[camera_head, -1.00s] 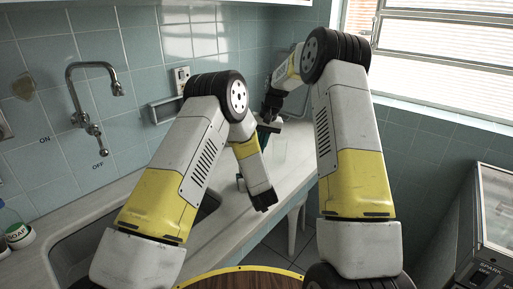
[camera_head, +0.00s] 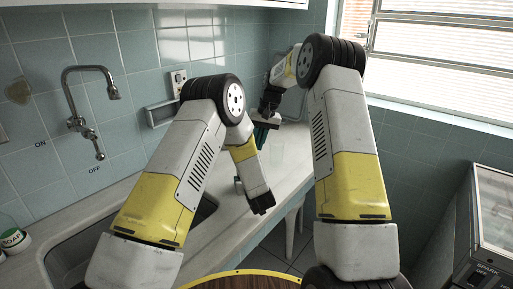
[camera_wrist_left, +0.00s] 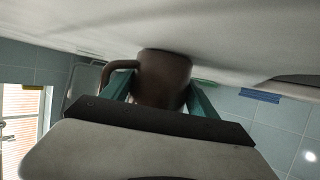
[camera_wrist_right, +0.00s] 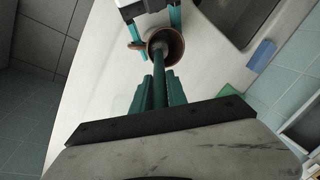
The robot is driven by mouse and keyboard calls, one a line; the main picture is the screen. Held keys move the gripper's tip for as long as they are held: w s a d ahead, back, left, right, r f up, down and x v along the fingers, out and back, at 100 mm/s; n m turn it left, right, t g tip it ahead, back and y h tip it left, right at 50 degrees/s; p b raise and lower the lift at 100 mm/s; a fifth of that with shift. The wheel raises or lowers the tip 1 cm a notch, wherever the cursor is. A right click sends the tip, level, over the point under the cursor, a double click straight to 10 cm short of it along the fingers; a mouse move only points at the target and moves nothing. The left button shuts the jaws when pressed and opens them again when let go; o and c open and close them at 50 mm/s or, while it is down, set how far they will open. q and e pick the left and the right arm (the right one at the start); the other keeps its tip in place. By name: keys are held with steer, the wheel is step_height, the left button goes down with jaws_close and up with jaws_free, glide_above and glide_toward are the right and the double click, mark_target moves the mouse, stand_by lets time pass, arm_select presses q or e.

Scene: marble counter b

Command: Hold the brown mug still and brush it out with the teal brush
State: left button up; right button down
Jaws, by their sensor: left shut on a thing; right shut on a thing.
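The brown mug (camera_wrist_left: 164,78) stands on the pale counter, with its handle at the left in the left wrist view. My left gripper (camera_wrist_left: 162,88) is shut on the mug, one teal finger on each side. My right gripper (camera_wrist_right: 158,90) is shut on the teal brush (camera_wrist_right: 158,66). The brush points at the mug's open mouth, and its grey head shows within the rim (camera_wrist_right: 178,50) in the right wrist view. I cannot tell how deep it reaches. In the head view my arms hide the mug; the right gripper's teal fingers (camera_head: 263,132) show at the back.
A blue block (camera_wrist_right: 262,53) and a green flat item (camera_wrist_right: 230,90) lie on the counter near the wall. The sink (camera_head: 75,262) and tap (camera_head: 85,95) are at the left, with a soap jar (camera_head: 14,240). The counter's open edge drops to the floor.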

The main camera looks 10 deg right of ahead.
arm_select(q)
steer(key=shift+a+f, duration=0.1)
steer(key=shift+a, duration=0.5)
steer(key=shift+d, duration=0.35)
arm_select(e)
steer(key=w+v, duration=0.1)
steer(key=v, duration=0.7)
steer(key=shift+w+d+r, duration=0.3)
steer(key=shift+d, duration=0.05)
steer(key=shift+r, duration=2.5)
arm_select(q)
steer(key=o, duration=1.8)
steer(key=shift+c, duration=0.2)
steer(key=shift+d, duration=0.1)
